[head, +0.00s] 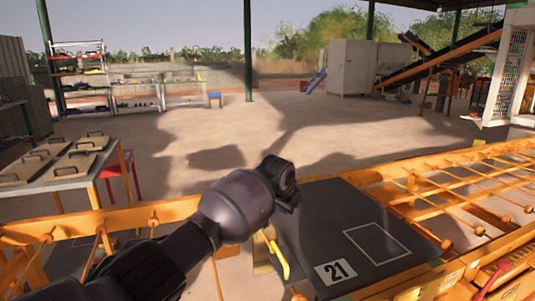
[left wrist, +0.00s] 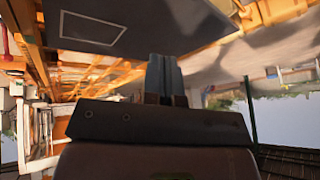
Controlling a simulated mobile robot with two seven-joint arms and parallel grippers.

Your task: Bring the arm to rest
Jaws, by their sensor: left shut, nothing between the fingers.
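My left arm (head: 235,208) comes in from the lower left in the head view and reaches over the left edge of a dark plate (head: 325,215). The plate has a white square outline and a tag with the number 21 (head: 336,271). My left gripper (left wrist: 164,60) shows in the left wrist view with its two fingers together and nothing between them. In that view the dark plate (left wrist: 60,50) lies beyond the fingers, apart from them. In the head view I cannot make out the fingers. My right gripper is in neither view.
Orange rails and a roller rack (head: 470,180) flank the plate. A yellow bent handle (head: 279,258) stands at its left edge, close to my arm. A table with several handled boards (head: 65,165) is at the left. The floor beyond is open.

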